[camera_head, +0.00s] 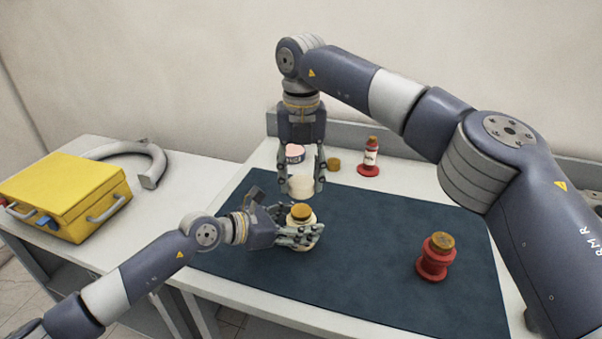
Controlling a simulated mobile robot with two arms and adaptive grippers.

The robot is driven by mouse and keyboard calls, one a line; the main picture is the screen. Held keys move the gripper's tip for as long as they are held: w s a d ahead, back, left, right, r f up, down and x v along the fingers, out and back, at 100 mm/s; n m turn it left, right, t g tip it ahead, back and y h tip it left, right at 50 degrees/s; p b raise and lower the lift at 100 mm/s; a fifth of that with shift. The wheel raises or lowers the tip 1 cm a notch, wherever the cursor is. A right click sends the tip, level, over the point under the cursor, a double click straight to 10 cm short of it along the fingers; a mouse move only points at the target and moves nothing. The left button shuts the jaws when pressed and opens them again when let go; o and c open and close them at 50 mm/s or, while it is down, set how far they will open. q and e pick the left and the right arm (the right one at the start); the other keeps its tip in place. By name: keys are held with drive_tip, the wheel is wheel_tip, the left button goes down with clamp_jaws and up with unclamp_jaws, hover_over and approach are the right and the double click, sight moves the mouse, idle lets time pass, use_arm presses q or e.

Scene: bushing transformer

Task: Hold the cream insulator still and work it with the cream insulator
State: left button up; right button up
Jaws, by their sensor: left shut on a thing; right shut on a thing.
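A cream insulator with a brown-gold top (301,214) stands on the dark mat. My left gripper (300,236) is shut on it from the left, and the fingers hide part of its body. A second cream insulator (301,186) is held above and just behind the first. My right gripper (303,182) points down and is shut on this upper piece, one finger on each side. The upper piece appears just above the gold top; whether they touch I cannot tell.
The dark mat (375,270) covers much of the white table. A red insulator with a gold top (436,257) stands on it at right. A yellow case (65,195) lies left.

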sight(301, 209)
use_arm(q)
drive_tip(key=shift+f, duration=0.1)
use_arm(e)
drive_tip(key=shift+f, duration=3.05)
drive_tip(key=shift+f, duration=0.3)
drive_tip(key=o, duration=0.9)
wheel_tip(301, 209, up, 12)
use_arm(q)
drive_tip(key=o, duration=1.4)
